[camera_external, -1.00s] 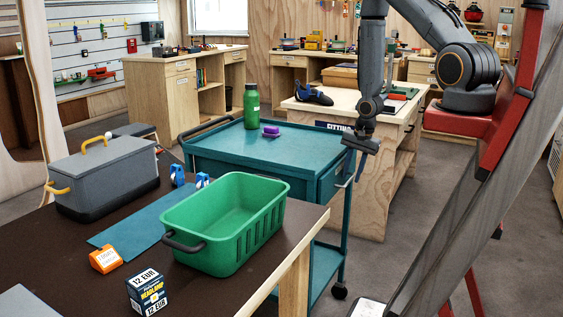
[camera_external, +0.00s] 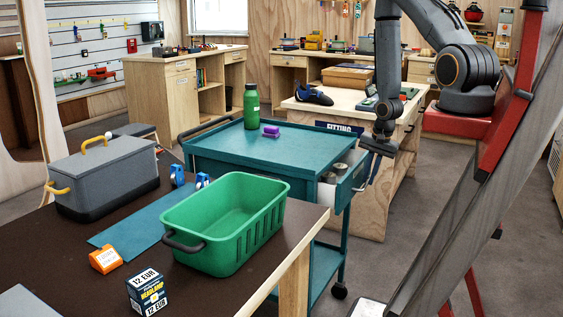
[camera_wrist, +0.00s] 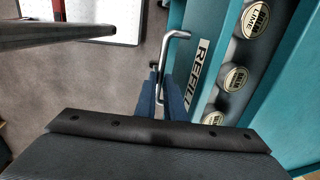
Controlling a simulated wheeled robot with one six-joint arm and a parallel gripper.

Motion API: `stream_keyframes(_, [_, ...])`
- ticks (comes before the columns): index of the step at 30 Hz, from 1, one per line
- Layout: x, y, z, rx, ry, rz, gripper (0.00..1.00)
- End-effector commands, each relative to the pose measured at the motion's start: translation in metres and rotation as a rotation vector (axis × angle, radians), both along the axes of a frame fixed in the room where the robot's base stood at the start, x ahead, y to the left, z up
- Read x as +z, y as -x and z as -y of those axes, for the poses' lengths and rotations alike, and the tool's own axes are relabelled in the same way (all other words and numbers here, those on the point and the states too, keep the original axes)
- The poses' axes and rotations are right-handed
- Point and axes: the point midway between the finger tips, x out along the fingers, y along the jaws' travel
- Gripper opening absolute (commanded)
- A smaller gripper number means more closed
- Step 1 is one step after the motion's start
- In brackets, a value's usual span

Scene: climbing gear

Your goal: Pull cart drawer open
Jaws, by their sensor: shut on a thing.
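The teal cart (camera_external: 235,152) stands in the middle of the external view. Its drawer (camera_external: 342,190) sticks out of the right side, partly open, with pale round containers inside. In the wrist view the drawer front (camera_wrist: 197,72) carries a "REFILL" label, and several round-topped tins (camera_wrist: 235,78) lie in the drawer behind it. My gripper (camera_external: 372,165) is at the drawer's outer front. Its blue-grey fingers (camera_wrist: 163,100) are shut on the silver bar handle (camera_wrist: 166,48), whose far end shows past them. The exact contact is partly hidden.
A green basket (camera_external: 222,222) sits on the brown table (camera_external: 75,240) in front. A wooden bench (camera_external: 385,190) stands close behind my gripper. Grey floor is free at the cart's right.

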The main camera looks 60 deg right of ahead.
Motion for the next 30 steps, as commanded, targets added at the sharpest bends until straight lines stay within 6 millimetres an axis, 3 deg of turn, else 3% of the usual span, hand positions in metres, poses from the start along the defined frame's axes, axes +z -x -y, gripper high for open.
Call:
stream_keyframes(6, [0.002, 0.065, -0.001, -0.010, -0.006, -0.005, 0.00])
stream_keyframes(15, [0.003, 0.133, -0.002, -0.008, -0.007, -0.004, 0.00])
stream_keyframes(21, [0.002, 0.161, -0.001, -0.005, -0.004, -0.002, 0.00])
stream_keyframes(30, [0.001, 0.179, -0.001, -0.001, -0.001, -0.001, 0.00])
